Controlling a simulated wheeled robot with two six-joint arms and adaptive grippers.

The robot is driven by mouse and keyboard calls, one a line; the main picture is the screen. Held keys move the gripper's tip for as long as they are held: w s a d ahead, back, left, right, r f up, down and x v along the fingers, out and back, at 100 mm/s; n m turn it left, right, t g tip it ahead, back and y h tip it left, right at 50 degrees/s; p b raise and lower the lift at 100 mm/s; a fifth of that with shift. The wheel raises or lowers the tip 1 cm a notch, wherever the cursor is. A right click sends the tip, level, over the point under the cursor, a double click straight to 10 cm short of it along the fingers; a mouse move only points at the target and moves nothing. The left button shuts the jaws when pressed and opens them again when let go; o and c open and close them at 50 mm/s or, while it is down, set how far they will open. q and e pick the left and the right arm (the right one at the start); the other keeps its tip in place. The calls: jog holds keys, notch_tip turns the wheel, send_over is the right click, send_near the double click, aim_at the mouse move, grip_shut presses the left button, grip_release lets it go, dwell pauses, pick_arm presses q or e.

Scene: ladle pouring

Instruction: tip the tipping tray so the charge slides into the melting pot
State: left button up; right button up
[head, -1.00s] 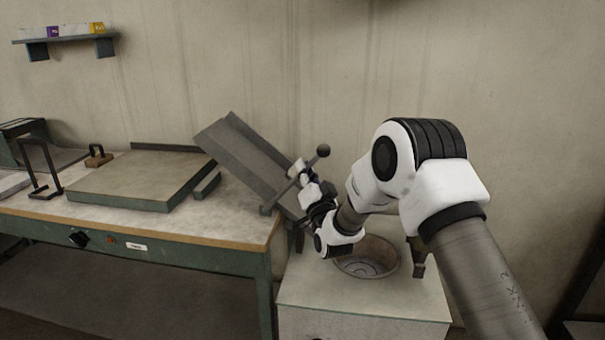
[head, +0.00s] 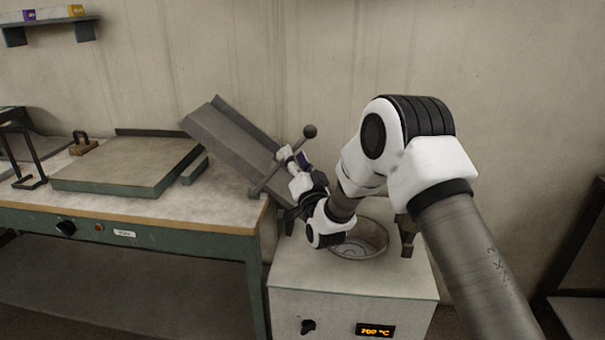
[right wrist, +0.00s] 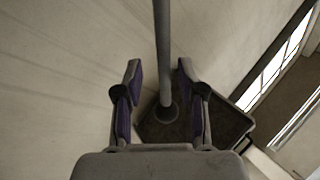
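The grey tipping tray (head: 222,135) is tilted steeply, its far-left end high and its lower right end toward the melting pot (head: 376,240). No charge can be made out in the tray's visible part. The round pot is set in a pale furnace top, partly behind my right arm; its contents are unclear. A handle bar with a dark ball end (head: 310,131) crosses the tray. My right gripper (head: 286,157) is at this bar. In the right wrist view, its fingers (right wrist: 160,78) stand apart on either side of the rod (right wrist: 163,50), with gaps showing. My left gripper is out of view.
The furnace (head: 347,290) has a knob and a lit display (head: 375,330). A green workbench (head: 225,212) on the left carries a flat plate (head: 128,168) and a dark handled block (head: 84,144). A wall shelf (head: 48,24) hangs above it. A wall stands close behind.

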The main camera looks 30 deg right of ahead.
jog(key=v, duration=1)
jog(key=shift+s+f, duration=0.1)
dwell(0.6)
jog(key=s+a+f+n+g+y+p, duration=0.1)
jog(key=s+a+f+n+g+p, duration=0.15)
jog(key=s+f+g, duration=0.75)
jog(key=s+a+f+n+g+y+p, duration=0.15)
jog(key=s+a+f+p, duration=0.35)
jog(key=f, duration=1.1)
jog(key=s+f+n+g, duration=0.2)
jog(key=s+g, duration=0.3)
jog(key=s, duration=0.6)
jog(key=s+f+n+g+b, duration=0.1)
jog(key=s+f+g, duration=0.3)
jog(key=s, duration=0.8)
jog(key=shift+s+d+f+n+g, duration=0.15)
jog(key=shift+d+f+n+g, duration=0.2)
jog(key=shift+n+g, duration=0.4)
